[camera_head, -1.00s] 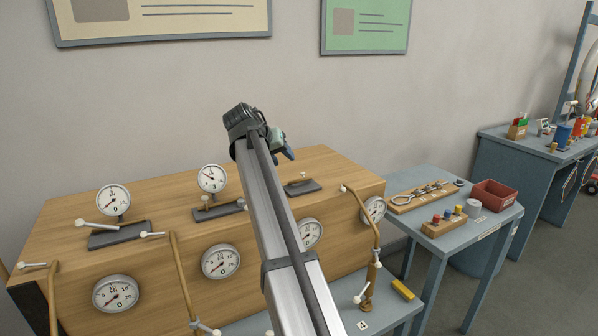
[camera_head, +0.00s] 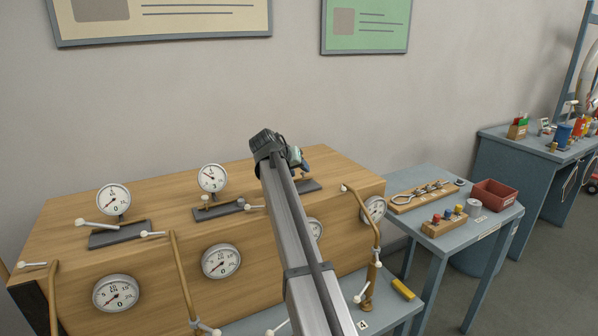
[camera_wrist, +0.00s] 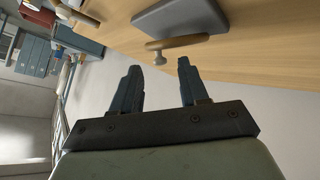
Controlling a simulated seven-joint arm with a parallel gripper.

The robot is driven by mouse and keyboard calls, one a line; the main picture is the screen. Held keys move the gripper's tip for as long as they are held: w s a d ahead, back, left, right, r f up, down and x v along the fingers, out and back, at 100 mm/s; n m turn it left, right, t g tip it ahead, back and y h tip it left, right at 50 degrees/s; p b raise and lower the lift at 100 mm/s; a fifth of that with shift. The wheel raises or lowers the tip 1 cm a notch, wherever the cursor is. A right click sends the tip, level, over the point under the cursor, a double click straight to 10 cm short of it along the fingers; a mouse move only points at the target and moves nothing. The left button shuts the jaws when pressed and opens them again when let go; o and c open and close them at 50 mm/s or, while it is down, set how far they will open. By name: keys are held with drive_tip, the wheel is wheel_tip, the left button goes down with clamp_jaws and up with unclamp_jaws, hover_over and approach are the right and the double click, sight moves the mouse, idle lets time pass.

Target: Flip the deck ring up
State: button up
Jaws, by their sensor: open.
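My gripper (camera_head: 300,158) is open above the right part of the wooden console top (camera_head: 290,161). Under it, a grey deck plate (camera_head: 310,186) is partly covered by my arm. In the wrist view the plate (camera_wrist: 180,18) lies near the top, with a brown rounded bar (camera_wrist: 188,41) and a pale knob (camera_wrist: 159,58) at its edge. This bar may be the deck ring seen edge-on; I cannot tell for sure. The knob appears between my two fingertips (camera_wrist: 158,70) in the picture, and nothing is held.
Gauges stand on the console, such as the middle one (camera_head: 212,178). Another plate (camera_head: 222,212) and a left plate with a white-ended lever (camera_head: 97,224) lie to the left. A brass pipe (camera_head: 367,222) rises at the right front. A side table (camera_head: 455,190) stands right.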

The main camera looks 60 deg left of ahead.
drive_tip(key=shift+w+a+f, duration=0.25)
drive_tip(key=shift+w+f, duration=0.2)
drive_tip(key=shift+f, duration=0.05)
clamp_jaws()
